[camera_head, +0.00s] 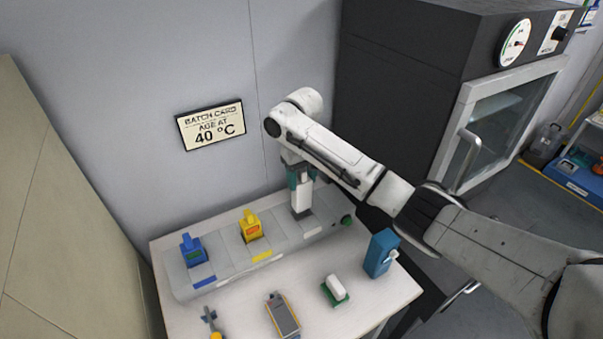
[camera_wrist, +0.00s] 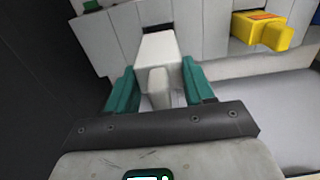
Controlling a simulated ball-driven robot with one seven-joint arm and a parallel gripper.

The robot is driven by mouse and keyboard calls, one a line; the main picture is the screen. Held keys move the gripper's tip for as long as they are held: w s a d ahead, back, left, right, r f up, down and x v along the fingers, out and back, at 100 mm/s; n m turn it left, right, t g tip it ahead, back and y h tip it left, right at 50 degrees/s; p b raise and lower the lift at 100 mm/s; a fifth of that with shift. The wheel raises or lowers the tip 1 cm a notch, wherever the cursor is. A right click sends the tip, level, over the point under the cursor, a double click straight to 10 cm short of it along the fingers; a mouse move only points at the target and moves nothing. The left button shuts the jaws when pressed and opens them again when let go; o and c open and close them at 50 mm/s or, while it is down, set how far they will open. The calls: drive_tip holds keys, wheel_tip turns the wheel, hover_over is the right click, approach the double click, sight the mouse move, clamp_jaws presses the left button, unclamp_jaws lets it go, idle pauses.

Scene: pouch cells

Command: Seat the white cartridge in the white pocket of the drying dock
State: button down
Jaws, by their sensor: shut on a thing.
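The white cartridge (camera_head: 303,200) is upright at the right part of the grey drying dock (camera_head: 222,262). My gripper (camera_head: 301,176) is shut on its upper part from above, with teal fingers on both sides. In the wrist view the cartridge (camera_wrist: 158,50) sits between the fingers, and a dark pocket opening (camera_wrist: 157,28) shows right at its far end. The cartridge's lower end meets the dark pocket area in the head view; I cannot tell how deep it is. A blue cartridge (camera_head: 192,250) and a yellow cartridge (camera_head: 251,227) stand in the dock to the left.
A green knob (camera_head: 347,220) is at the dock's right end. A dark oven (camera_head: 400,95) rises behind right.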

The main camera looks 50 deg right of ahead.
sight(302, 170)
drive_tip(key=shift+f, duration=0.7)
drive_tip(key=shift+p, duration=0.9)
idle(1.5)
drive_tip(key=shift+f+b, duration=1.4)
drive_tip(key=shift+f, duration=1.6)
drive_tip(key=shift+c, duration=1.7)
unclamp_jaws()
drive_tip(key=shift+f, duration=0.1)
wheel_tip(302, 170, up, 11)
drive_tip(key=shift+f, duration=0.1)
